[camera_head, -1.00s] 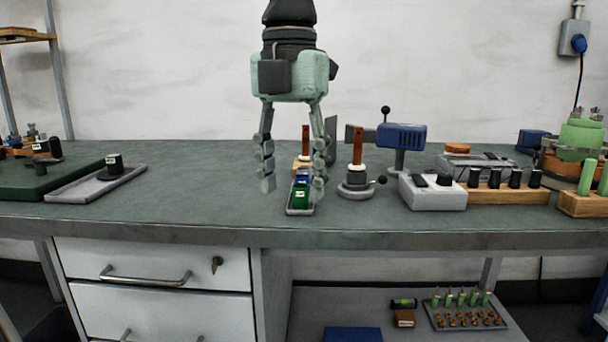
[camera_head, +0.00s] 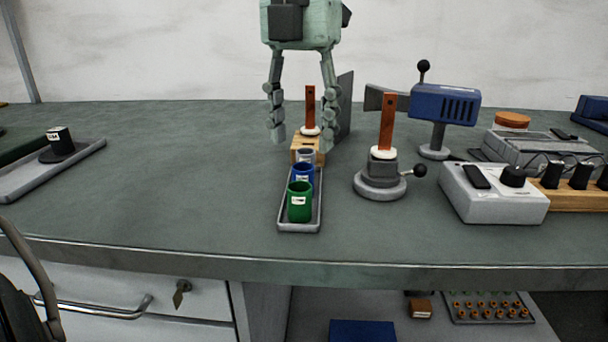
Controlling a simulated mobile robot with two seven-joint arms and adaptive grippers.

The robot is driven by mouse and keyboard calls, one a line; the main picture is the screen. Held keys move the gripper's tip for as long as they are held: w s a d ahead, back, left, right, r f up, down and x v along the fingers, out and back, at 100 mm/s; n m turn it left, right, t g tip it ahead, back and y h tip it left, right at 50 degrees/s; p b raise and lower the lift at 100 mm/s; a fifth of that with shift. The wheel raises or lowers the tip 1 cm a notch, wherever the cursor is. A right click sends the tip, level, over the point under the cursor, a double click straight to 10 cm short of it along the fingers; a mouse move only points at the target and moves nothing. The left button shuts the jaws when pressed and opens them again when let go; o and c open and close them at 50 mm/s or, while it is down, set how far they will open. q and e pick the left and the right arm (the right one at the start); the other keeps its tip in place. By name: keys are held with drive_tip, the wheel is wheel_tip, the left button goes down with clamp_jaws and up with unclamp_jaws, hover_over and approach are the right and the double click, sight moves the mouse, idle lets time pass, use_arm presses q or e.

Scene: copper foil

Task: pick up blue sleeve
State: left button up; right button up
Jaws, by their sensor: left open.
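The blue sleeve (camera_head: 302,174) is a small blue cup with a white label. It stands in a narrow grey tray (camera_head: 285,222) between a green sleeve (camera_head: 299,203) in front and a grey sleeve (camera_head: 306,156) behind. The green sleeve hides its lower part. My left gripper (camera_head: 303,144) points down with its fingers spread. It is open and empty, its fingertips above the rear part of the tray in the picture, apart from the blue sleeve. My right gripper is not in view.
A grey clamp stand with a copper strip (camera_head: 387,122) stands right of the tray. A wooden block (camera_head: 296,146) with another copper strip is behind it. A blue tool on a stand (camera_head: 444,104) and a white control box (camera_head: 492,196) are further right.

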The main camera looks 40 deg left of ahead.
sight(303, 169)
use_arm(q)
drive_tip(key=shift+s+f, duration=0.1)
drive_tip(key=shift+f, duration=0.8)
wheel_tip(303, 169, down, 5)
drive_tip(key=shift+r, duration=0.15)
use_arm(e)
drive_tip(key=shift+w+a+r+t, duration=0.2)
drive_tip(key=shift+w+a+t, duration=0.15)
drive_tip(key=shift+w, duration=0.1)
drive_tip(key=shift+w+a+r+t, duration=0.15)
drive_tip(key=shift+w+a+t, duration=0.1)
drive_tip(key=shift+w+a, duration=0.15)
use_arm(q)
drive_tip(key=shift+c, duration=0.3)
drive_tip(key=shift+w, duration=0.2)
drive_tip(key=c, duration=0.8)
